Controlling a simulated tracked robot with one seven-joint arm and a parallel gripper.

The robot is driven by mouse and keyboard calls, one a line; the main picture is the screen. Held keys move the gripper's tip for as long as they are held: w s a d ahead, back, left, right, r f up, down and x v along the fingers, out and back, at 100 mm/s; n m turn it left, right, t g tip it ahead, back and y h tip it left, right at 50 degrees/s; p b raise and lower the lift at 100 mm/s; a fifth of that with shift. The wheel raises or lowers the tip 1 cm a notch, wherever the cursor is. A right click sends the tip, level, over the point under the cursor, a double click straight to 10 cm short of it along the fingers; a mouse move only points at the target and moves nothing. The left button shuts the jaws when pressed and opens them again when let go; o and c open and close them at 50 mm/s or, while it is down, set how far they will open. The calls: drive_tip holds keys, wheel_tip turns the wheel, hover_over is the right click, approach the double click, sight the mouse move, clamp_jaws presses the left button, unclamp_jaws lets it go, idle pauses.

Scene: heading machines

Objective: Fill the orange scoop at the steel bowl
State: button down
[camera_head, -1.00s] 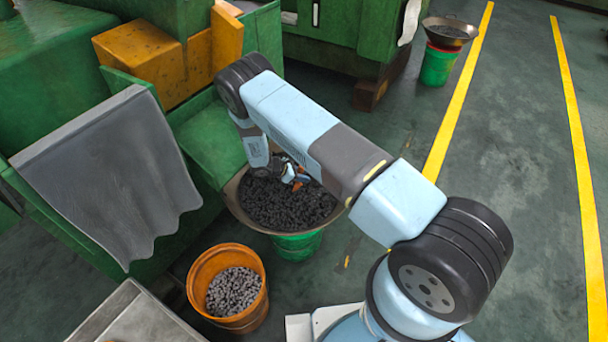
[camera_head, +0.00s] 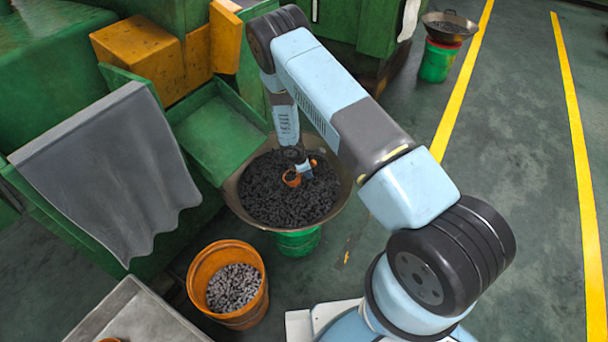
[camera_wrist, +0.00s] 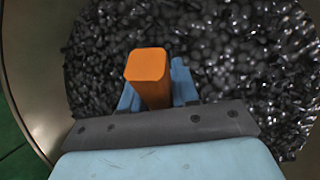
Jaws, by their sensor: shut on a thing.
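The steel bowl (camera_head: 339,206) is wide and full of small dark metal pieces (camera_head: 270,205). It stands on a green drum (camera_head: 298,242). My gripper (camera_head: 304,170) is over the pieces inside the bowl. It is shut on the orange scoop (camera_head: 291,178), whose small round cup shows at the surface of the pieces. In the wrist view the scoop's orange handle (camera_wrist: 148,72) stands between my light blue fingers (camera_wrist: 158,85), and the bowl's rim (camera_wrist: 22,75) curves at the left. The handle hides the cup there, so I cannot tell what it holds.
An orange bucket (camera_head: 204,266) with grey pieces stands in front of the bowl. A green machine with a tray (camera_head: 210,135) and a grey hanging sheet (camera_head: 115,170) borders the left. A second bowl (camera_head: 450,27) stands far back. The floor at right is clear.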

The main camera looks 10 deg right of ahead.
drive_tip(key=shift+y, duration=0.9)
drive_tip(key=shift+d+r, duration=0.25)
drive_tip(key=shift+r, duration=1.65)
drive_tip(key=shift+d+r, duration=0.2)
drive_tip(key=shift+r, duration=1.7)
drive_tip(key=shift+d+r, duration=0.25)
drive_tip(key=shift+r, duration=1.65)
